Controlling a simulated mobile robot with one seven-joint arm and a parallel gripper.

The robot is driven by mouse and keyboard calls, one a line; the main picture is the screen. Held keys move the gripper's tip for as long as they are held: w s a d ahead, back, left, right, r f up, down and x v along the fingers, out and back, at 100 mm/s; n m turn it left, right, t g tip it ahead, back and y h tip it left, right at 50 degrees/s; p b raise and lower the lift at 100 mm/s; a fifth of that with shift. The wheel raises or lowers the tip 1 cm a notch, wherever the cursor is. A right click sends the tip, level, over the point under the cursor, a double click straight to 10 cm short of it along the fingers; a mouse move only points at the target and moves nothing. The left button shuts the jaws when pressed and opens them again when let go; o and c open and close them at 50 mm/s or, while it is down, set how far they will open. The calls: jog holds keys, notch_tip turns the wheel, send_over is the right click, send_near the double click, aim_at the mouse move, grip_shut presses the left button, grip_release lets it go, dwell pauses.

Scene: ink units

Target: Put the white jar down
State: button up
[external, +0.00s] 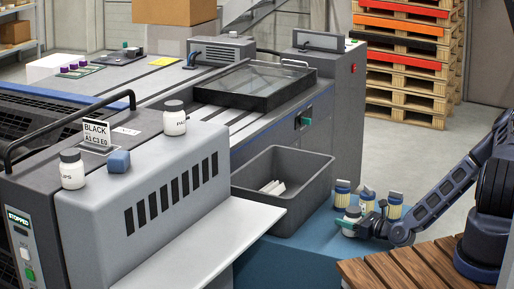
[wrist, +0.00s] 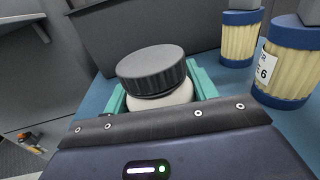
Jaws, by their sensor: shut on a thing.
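The white jar with a ribbed dark lid is between the teal fingers of my gripper (wrist: 158,95) in the wrist view; its lid (wrist: 152,68) faces the camera. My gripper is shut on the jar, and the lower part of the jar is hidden. In the external view the jar (external: 352,213) and my gripper (external: 357,227) are low at the blue surface (external: 300,262), right of the grey bin. I cannot tell whether the jar touches the surface. Two similar white jars, one at the left (external: 72,175) and one farther back (external: 174,123), stand on the grey machine.
Several cream filter cartridges with blue ends (external: 394,206) stand close around my gripper; two show at the right of the wrist view (wrist: 290,65). The open grey bin (external: 316,198) holds white pieces. A slatted wooden surface (external: 395,268) lies in front.

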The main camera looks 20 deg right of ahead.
jog(key=o, duration=1.1)
jog(key=shift+c, duration=0.2)
